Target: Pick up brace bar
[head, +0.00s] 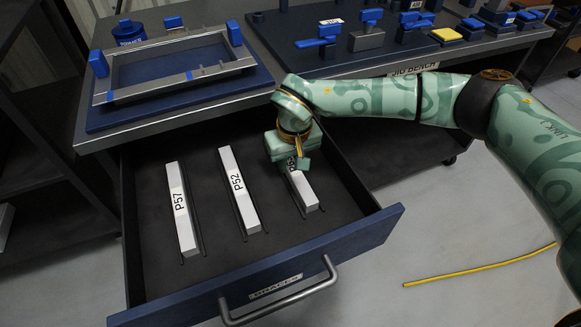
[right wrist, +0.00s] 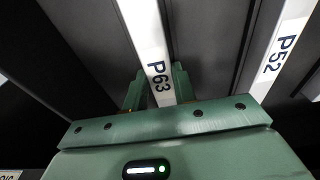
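The brace bars are pale, labelled bars in the open drawer (head: 290,268). Bar P57 (head: 186,226) is at left, bar P52 (head: 240,195) in the middle, bar P63 (head: 308,199) at right. My right gripper (head: 303,168) is down at bar P63 and hides part of it. In the right wrist view, the gripper's two fingers (right wrist: 158,88) stand on either side of bar P63 (right wrist: 146,30), very near its sides. I cannot tell whether they grip it. Bar P52 (right wrist: 283,48) shows at right there. My left gripper is not in view.
The jig bench (head: 270,99) above the drawer carries a blue-based frame fixture (head: 180,120) and several blue clamps (head: 318,42). The drawer's front has a handle (head: 290,300). A yellow strip (head: 480,267) lies on the floor at right.

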